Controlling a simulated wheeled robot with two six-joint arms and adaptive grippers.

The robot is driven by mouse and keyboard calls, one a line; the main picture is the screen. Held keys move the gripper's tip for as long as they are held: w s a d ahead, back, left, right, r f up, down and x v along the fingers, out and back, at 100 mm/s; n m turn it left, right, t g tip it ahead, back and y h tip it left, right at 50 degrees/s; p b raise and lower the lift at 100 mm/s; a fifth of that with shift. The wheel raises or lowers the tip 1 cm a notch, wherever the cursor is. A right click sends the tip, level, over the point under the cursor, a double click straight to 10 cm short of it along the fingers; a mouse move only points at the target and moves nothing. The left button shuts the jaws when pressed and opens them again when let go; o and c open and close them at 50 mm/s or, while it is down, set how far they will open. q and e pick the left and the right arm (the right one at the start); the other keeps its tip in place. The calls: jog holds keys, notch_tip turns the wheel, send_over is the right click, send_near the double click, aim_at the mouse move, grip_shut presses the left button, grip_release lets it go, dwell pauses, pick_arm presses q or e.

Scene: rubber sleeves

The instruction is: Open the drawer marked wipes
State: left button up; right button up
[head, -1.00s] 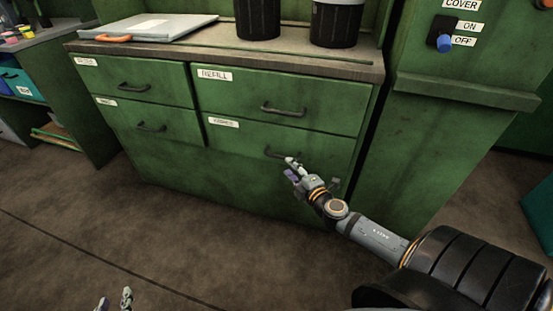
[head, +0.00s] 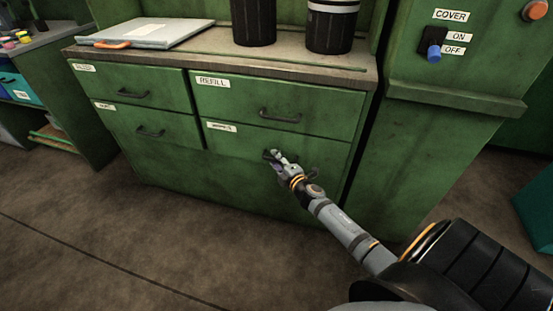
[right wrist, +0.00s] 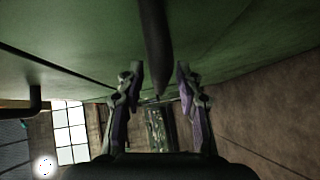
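The drawer marked wipes (head: 235,141) is the lower right one in the green cabinet, and it is closed. Its small label (head: 221,127) is blurred in the head view. My right gripper (head: 274,157) is at this drawer's handle, which it mostly hides in the head view. In the right wrist view the dark handle (right wrist: 156,45) runs down between the two fingers of my right gripper (right wrist: 158,82). The fingers stand apart, with a gap visible on each side of the handle. My left gripper is out of view.
The refill drawer (head: 330,114) is closed just above, its handle (head: 280,116) sticking out. Two closed drawers are on the left. The worktop holds a flat grey case (head: 150,32) and two dark canisters. A switch cabinet (head: 420,150) stands right. The floor in front is clear.

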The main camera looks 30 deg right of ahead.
grip_shut()
dwell(0.5)
